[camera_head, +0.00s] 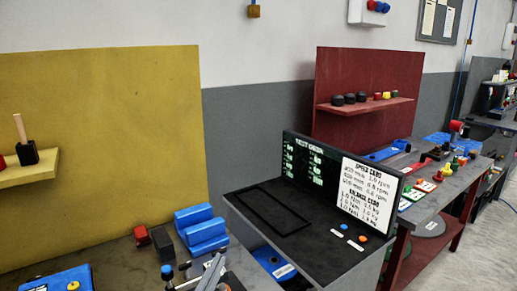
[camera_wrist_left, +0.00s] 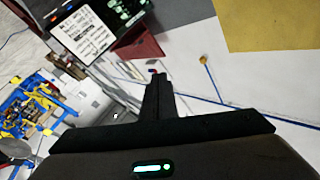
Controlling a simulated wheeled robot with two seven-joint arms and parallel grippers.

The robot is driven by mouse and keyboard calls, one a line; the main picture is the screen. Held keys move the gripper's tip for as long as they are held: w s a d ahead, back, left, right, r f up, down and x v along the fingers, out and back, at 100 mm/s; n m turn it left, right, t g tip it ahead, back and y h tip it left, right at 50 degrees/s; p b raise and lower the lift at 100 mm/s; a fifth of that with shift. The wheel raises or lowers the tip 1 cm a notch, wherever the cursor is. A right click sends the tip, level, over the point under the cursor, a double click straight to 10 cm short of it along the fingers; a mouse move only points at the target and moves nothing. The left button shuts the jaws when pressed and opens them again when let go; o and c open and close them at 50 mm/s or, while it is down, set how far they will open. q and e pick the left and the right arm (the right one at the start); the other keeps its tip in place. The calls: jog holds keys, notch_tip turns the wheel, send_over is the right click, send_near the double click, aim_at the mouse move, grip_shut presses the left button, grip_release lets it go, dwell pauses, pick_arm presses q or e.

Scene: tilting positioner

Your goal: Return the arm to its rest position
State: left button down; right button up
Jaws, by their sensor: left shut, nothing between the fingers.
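My left gripper (camera_wrist_left: 157,80) shows in the wrist view as two dark fingers together at the middle, shut with nothing between them. It points out over the room, apart from any object. In the head view, a grey metal part (camera_head: 212,271) at the bottom edge may belong to my left arm, but it is cut off and I cannot tell. My right gripper is in neither view.
A dark bench with a screen and white card (camera_head: 369,189) stands at centre right. Blue blocks (camera_head: 203,230) lie on the left bench before a yellow panel (camera_head: 110,130). A red panel (camera_head: 365,75) with a shelf stands behind. Floor (camera_head: 470,250) at right is clear.

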pick_arm(q)
jog(key=s+a+f+n+g+y, duration=0.2)
jog(key=s+a+f+g, duration=0.15)
jog(key=f, duration=0.45)
jog(key=s+a+f+n+g+y, duration=0.1)
jog(key=s+a+f+g+y, duration=0.2)
jog(key=f, duration=0.4)
jog(key=s+a+f+n+g, duration=0.2)
jog(key=s+a+f, duration=0.15)
jog(key=f, duration=0.45)
jog(key=s+a+f+n+g, duration=0.1)
jog(key=s+f+g, duration=0.1)
jog(key=s+f, duration=0.35)
jog(key=s+a+f+g+y, duration=0.1)
jog(key=s+f+g, duration=0.15)
jog(key=s, duration=0.55)
jog(key=s+a+f+n+g, duration=0.1)
jog(key=s+a+f+g, duration=0.2)
jog(key=s, duration=0.4)
notch_tip(320, 180, down, 32)
jog(key=s+d+g+b, duration=0.1)
jog(key=d+b, duration=0.1)
jog(key=s+a+f+b, duration=0.1)
jog(key=s+f, duration=0.8)
jog(key=s+a+f+g+b, duration=0.1)
jog(key=s+a+f, duration=0.1)
jog(key=s+f, duration=0.7)
jog(key=shift+a+f+m, duration=0.25)
jog(key=shift+f+m, duration=0.1)
jog(key=shift+m, duration=0.05)
